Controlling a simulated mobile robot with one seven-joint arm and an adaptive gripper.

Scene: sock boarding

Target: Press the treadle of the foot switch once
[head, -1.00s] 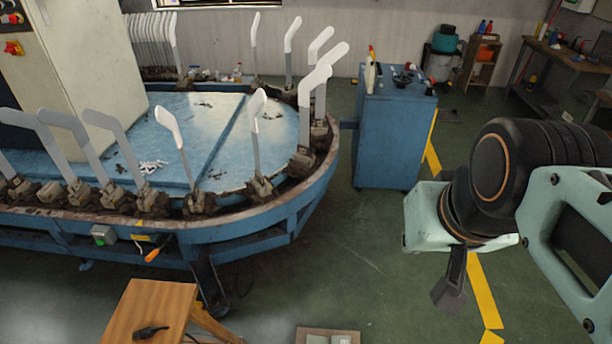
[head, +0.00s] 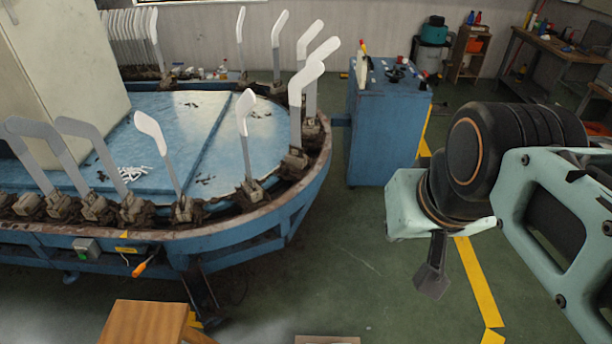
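I cannot clearly make out the foot switch or its treadle. A flat, pale brown thing (head: 327,340) shows only as a thin strip at the bottom edge of the head view, and I cannot tell what it is. My gripper (head: 432,282) hangs from my arm at the right of the view, above the green floor. Only a dark finger part shows, pointing down. Nothing is seen held in it, and whether it is open or shut is not clear.
The blue boarding machine (head: 262,232) with several upright white sock forms fills the left. A wooden stool (head: 145,322) stands at the lower left. A blue cabinet (head: 382,135) stands behind my arm.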

